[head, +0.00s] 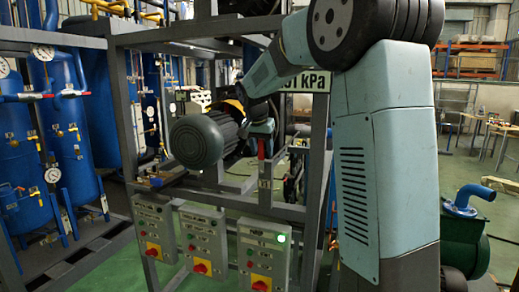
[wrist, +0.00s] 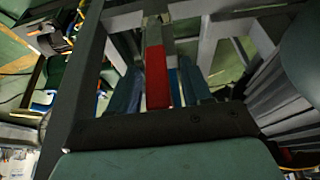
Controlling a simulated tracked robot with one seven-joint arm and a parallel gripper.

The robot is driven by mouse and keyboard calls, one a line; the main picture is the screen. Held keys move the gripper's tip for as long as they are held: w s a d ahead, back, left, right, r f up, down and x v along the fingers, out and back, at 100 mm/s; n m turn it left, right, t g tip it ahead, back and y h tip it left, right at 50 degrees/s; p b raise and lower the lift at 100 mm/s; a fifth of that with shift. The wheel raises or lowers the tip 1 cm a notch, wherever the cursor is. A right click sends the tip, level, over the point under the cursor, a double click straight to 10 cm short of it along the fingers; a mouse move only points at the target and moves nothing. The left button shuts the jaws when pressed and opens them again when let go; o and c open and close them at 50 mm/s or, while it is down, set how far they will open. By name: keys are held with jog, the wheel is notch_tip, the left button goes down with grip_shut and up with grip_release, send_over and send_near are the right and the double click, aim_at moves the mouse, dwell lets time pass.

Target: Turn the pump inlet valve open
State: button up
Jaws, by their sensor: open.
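The pump inlet valve shows as a red handle (head: 261,148) at the middle of the head view, just right of the grey motor. In the wrist view the red handle (wrist: 156,76) points toward the camera, between the two fingers. My gripper (head: 262,128) is at the handle, with its wrist above and left of it in the head view. In the wrist view my gripper (wrist: 160,84) is open, one blue-grey finger on each side of the handle. I cannot tell whether either finger touches it. The valve body is mostly hidden.
A grey frame surrounds the valve, with an upright post (head: 317,160) close on the right. The large motor (head: 197,141) sits to the left. Control boxes (head: 262,250) with red knobs hang below, the right one lit green.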

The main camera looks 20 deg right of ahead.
jog(key=shift+c, duration=0.3)
grip_shut()
jog(key=shift+r, duration=0.1)
jog(key=shift+a, duration=0.2)
